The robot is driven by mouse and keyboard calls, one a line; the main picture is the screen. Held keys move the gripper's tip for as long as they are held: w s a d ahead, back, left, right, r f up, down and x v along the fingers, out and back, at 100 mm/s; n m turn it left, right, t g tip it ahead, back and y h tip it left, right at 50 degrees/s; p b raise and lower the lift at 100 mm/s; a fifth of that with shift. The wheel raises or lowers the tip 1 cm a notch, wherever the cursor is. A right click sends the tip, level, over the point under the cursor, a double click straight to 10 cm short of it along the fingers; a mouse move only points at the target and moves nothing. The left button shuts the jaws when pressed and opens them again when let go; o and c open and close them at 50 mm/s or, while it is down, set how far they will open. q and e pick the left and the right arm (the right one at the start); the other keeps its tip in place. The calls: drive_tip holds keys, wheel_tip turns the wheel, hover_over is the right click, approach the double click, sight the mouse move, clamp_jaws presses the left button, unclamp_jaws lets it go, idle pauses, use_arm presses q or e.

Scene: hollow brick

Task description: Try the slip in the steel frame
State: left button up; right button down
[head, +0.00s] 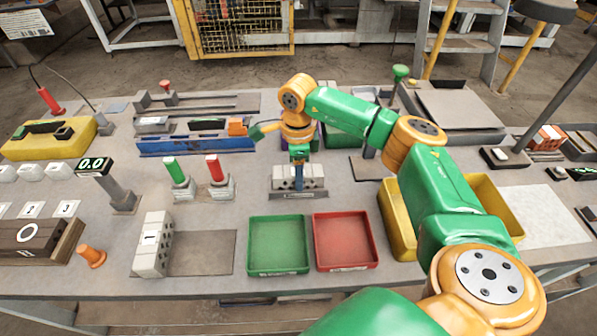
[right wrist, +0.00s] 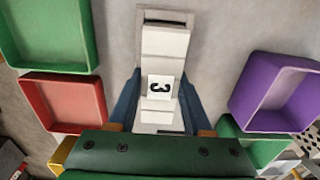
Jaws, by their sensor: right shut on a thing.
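My right gripper (head: 299,183) points down at the middle of the table, its blue fingers shut on a pale hollow block (head: 313,182). In the right wrist view the right gripper (right wrist: 160,78) has one finger on each side of the block (right wrist: 165,43), which bears a label "3". A grey steel frame (head: 292,195) shows low around the block. In the right wrist view its edge (right wrist: 166,13) shows beyond the block's far end. I cannot tell whether the block is seated in it or just above it. My left gripper is not in view.
A green tray (head: 278,246) and a red tray (head: 345,241) stand in front of the block. A yellow bin (head: 497,205) is to the right, partly behind my arm. A blue vise (head: 195,145) and red and green plungers (head: 215,170) are to the left. A block marked "1" (head: 152,243) stands front left.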

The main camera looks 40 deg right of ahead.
idle(0.4)
wheel_tip(320, 180, up, 7)
drive_tip(key=p, duration=0.6)
drive_tip(key=shift+f, duration=0.1)
idle(0.3)
